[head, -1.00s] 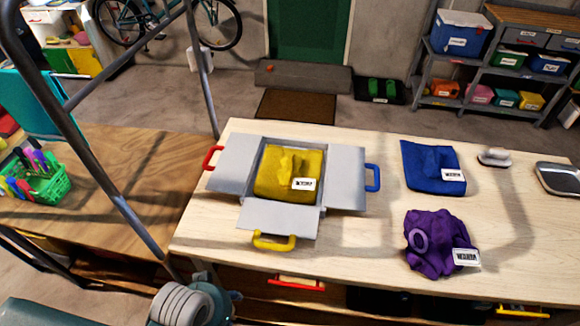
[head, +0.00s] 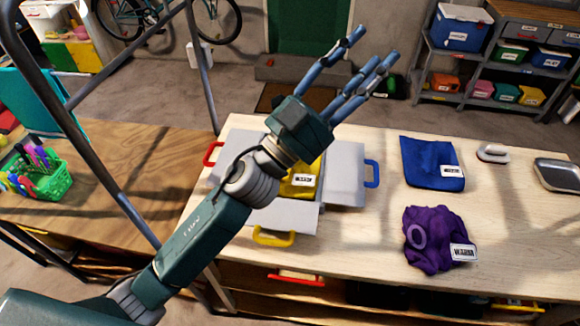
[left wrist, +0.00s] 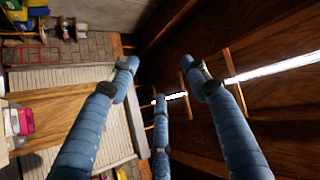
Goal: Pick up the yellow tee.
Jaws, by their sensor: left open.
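The yellow tee (head: 298,191) lies on the grey folding board (head: 346,178) on the pale worktable. My left arm crosses in front of it and hides most of the tee. A part with a white label shows beside the wrist. My left gripper (head: 372,53) is raised above the table, its fingers spread, open and empty, pointing up and to the right. In the left wrist view its three blue fingers (left wrist: 162,75) hold nothing, and the tee does not show there. My right gripper is not in view.
A blue cloth (head: 430,160) and a crumpled purple cloth (head: 432,240) lie right of the board. An iron-like object (head: 493,153) and a metal tray (head: 560,175) are further right. A dark metal frame (head: 95,170) stands at left, near a green basket (head: 50,185) of pens.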

